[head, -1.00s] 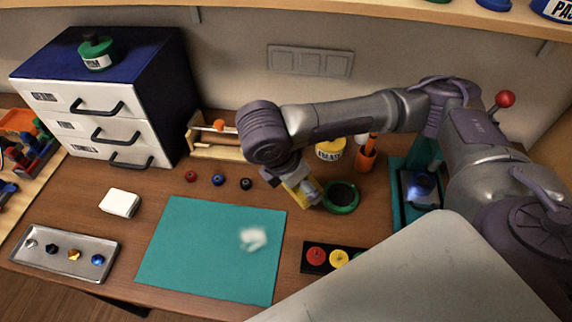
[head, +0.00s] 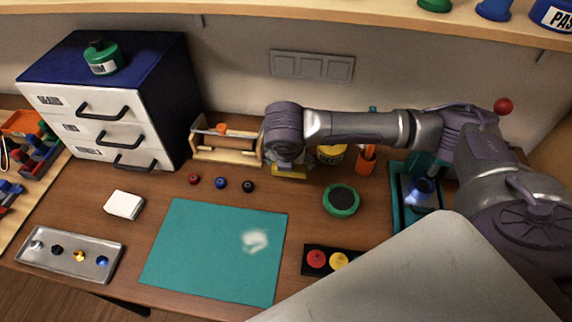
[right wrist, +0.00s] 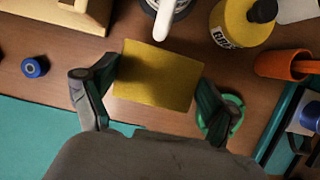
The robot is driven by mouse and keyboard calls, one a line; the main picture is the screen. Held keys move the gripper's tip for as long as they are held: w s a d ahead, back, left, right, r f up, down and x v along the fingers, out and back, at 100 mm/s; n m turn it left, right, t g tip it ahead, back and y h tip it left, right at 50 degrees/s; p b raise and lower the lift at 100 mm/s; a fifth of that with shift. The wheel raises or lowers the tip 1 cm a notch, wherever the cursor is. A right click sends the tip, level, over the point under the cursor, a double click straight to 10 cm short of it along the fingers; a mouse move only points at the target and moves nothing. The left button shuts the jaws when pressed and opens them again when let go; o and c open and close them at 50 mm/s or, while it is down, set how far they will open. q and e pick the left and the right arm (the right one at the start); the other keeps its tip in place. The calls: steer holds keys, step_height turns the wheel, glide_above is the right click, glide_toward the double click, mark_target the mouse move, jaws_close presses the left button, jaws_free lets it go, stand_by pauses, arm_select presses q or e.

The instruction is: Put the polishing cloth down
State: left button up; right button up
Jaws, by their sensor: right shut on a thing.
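The polishing cloth is a flat yellow rectangle (right wrist: 153,72) between the two fingers of my right gripper (right wrist: 158,84) in the right wrist view. The gripper is shut on it, one finger at each side. In the head view only a small yellow part of the cloth (head: 291,173) shows below my right gripper (head: 286,163). It is left of the green round pad and in front of the wooden roll holder's right end. I cannot tell whether the cloth touches the table. My left gripper is not in view.
A teal mat (head: 205,250) with a white smudge (head: 254,241) lies in front. The green round tin with a dark top (head: 341,199), wooden roll holder (head: 226,158), yellow bottle (right wrist: 238,22) and orange cup (right wrist: 287,66) stand nearby.

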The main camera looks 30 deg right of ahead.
steer(key=w+f, duration=0.1)
steer(key=w, duration=0.2)
steer(key=shift+d+f, duration=0.2)
steer(key=shift+f, duration=0.15)
steer(key=shift+s+f+p, duration=0.1)
steer(key=shift+f+p, duration=0.3)
steer(key=shift+f, duration=1.6)
steer(key=o, duration=0.8)
steer(key=shift+f, duration=0.1)
steer(key=shift+c, duration=0.2)
steer(key=v, duration=1.2)
